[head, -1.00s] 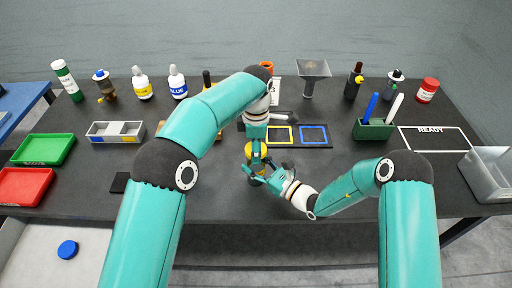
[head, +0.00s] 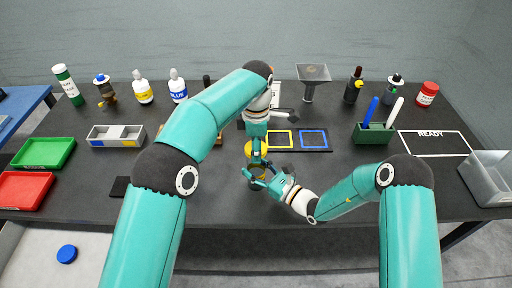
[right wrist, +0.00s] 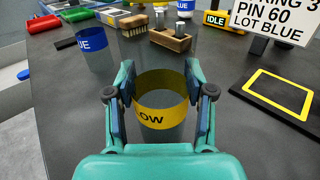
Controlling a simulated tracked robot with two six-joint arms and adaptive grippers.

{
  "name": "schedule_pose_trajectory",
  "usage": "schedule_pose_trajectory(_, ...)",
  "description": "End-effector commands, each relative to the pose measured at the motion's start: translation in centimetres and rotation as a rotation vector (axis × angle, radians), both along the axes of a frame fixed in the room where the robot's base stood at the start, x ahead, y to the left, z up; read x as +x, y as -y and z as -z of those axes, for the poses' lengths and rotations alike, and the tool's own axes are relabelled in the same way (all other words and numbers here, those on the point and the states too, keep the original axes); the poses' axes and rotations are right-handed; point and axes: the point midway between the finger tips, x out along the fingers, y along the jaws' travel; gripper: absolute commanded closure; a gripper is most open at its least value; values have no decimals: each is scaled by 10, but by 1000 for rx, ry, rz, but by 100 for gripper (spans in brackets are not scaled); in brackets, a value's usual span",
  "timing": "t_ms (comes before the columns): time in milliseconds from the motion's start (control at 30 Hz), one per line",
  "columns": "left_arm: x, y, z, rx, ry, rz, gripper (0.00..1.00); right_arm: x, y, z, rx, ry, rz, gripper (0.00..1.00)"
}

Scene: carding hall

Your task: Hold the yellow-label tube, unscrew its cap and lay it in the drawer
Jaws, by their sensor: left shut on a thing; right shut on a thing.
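The yellow-label tube (right wrist: 160,112) is clear, with a yellow band reading "OW" on the part in view. It stands upright between the fingers of my right gripper (right wrist: 160,118), which is shut on it; this gripper also shows in the head view (head: 262,180). My left gripper (head: 257,158) points down just above it, shut on the yellow cap (head: 249,149). Whether cap and tube touch is hard to tell. The tube's top is out of the right wrist view. The drawer (head: 35,270) is open at the lower left, with a blue cap (head: 67,254) in it.
A blue-label tube (right wrist: 95,50) stands left of the held tube. Green (head: 44,153) and red (head: 24,190) trays lie at the left. The front middle of the table is clear.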

Motion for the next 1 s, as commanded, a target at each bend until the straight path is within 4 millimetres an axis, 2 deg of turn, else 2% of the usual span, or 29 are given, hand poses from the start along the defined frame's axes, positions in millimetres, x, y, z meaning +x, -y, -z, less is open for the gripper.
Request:
schedule_pose_trajectory(233,0,0,-4,0,1,0,80,0,0,0,0,0,0,100)
schedule_pose_trajectory(533,1,0,-36,-1,2,-1,80,0,0,0,0,0,0,100)
schedule_pose_trajectory(800,0,0,-40,0,-1,0,80,0,0,0,0,0,0,100)
schedule_pose_trajectory(833,0,0,-40,0,-1,0,80,0,0,0,0,0,0,45)
schedule_pose_trajectory(1000,0,0,-40,0,-1,0,80,0,0,0,0,0,0,17)
